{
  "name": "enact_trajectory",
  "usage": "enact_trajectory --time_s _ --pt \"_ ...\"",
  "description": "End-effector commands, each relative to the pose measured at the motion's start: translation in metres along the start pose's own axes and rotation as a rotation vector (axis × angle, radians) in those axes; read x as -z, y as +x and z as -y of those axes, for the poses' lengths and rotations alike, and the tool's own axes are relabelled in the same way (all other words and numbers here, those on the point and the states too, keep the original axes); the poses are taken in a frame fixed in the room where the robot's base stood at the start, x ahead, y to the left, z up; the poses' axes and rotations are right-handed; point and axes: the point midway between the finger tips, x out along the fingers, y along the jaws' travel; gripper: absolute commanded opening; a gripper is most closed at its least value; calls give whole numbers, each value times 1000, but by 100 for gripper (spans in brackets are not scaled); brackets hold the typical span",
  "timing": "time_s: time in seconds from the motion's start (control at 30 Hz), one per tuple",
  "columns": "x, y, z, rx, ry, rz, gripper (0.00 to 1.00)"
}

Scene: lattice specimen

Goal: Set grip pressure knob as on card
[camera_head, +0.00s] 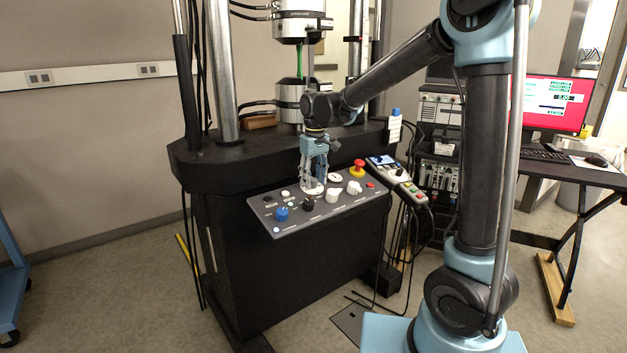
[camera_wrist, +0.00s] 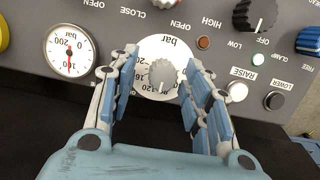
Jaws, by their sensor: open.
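The grip pressure knob (camera_wrist: 163,76) is a pale grey knob on a round white dial plate (camera_wrist: 163,44) marked "bar", with 120 and 160 readable. My gripper (camera_wrist: 162,62) is open, with a blue-padded finger on each side of the knob; I cannot tell whether either touches it. In the head view my gripper (camera_head: 314,184) points down over the back of the sloped control panel (camera_head: 348,207) and hides most of the knob. A white card (camera_head: 394,130) hangs at the machine's right edge, its writing too small to read. A round gauge (camera_wrist: 70,50) with a red needle is beside the dial.
Close by are a black knob (camera_head: 308,204), a blue knob (camera_head: 281,214), white knobs (camera_head: 333,195) and a red emergency stop (camera_head: 358,171). A handset (camera_head: 398,178) lies right of the panel. The machine's column and grips stand behind.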

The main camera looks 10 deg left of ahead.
Motion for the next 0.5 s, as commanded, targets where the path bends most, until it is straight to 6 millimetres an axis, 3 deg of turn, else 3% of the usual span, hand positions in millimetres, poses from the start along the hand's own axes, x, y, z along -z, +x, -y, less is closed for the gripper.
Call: enact_trajectory --time_s 0.17,0.5 --pt "0 -18 0 1 0 0 44" --pt "0 -79 -1 0 0 0 44"
